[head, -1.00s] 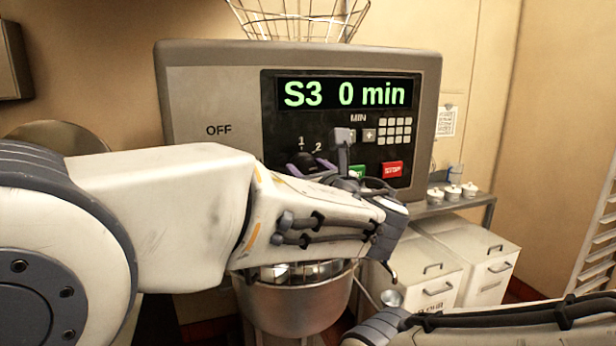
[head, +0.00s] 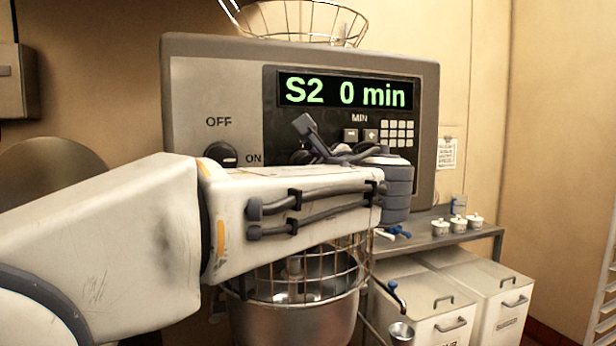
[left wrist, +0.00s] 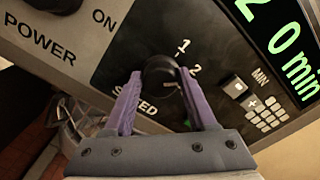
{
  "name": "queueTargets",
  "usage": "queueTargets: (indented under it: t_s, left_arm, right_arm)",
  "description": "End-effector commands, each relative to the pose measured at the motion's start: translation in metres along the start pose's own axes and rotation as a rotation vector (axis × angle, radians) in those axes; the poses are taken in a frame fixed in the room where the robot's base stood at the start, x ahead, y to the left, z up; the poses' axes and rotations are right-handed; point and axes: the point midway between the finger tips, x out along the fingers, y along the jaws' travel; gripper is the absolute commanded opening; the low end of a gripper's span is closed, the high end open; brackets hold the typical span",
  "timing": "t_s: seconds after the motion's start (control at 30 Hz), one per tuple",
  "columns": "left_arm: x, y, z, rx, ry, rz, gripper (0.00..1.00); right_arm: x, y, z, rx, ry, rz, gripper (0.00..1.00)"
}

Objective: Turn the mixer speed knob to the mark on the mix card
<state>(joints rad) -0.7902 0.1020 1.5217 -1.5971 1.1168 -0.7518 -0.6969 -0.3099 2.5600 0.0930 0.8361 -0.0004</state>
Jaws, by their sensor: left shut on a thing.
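The speed knob (left wrist: 160,72) is dark and round, below the marks 1 and 2 in the left wrist view. My left gripper (left wrist: 160,82) has its two purple fingers shut on the knob's sides. Its pointer direction is hard to make out. In the head view my left arm and wrist hide the knob and fingers. The display (head: 345,92) reads "S2 0 min". A white printed sheet (head: 447,153) hangs on the wall to the right; its text is too small to read. My right gripper is not in view.
The power knob (head: 221,155) sits left on the panel, between OFF and ON. A wire guard (head: 335,262) and steel bowl (head: 295,315) are below my arm. A shelf (head: 440,238) with small white pots and lidded bins (head: 425,285) stand right.

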Motion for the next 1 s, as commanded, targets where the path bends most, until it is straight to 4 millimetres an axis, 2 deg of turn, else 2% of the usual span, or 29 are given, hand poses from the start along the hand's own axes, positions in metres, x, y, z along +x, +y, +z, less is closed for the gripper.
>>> queueTargets:
  t_s: [0.53, 0.57, 0.6, 0.63, 1.0]
  left_arm:
    - [0.0003, 0.0006, 0.0002, -0.026, 0.000, 0.002, 0.01]
    - [0.0003, 0.0005, 0.0002, -0.026, 0.000, 0.002, 0.69]
    - [0.0003, 0.0005, 0.0001, -0.026, 0.000, 0.002, 0.84]
    - [0.0003, 0.0005, 0.0001, -0.026, 0.000, 0.002, 0.87]
    - [-0.0047, 0.0001, -0.0009, -0.026, 0.001, -0.001, 0.87]
  right_arm:
    - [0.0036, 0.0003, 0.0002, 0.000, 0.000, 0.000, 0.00]
    - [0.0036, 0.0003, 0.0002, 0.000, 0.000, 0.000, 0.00]
    - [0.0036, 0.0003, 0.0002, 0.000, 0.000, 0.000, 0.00]
    - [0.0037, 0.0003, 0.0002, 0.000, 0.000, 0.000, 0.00]
    - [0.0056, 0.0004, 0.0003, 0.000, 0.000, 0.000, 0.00]
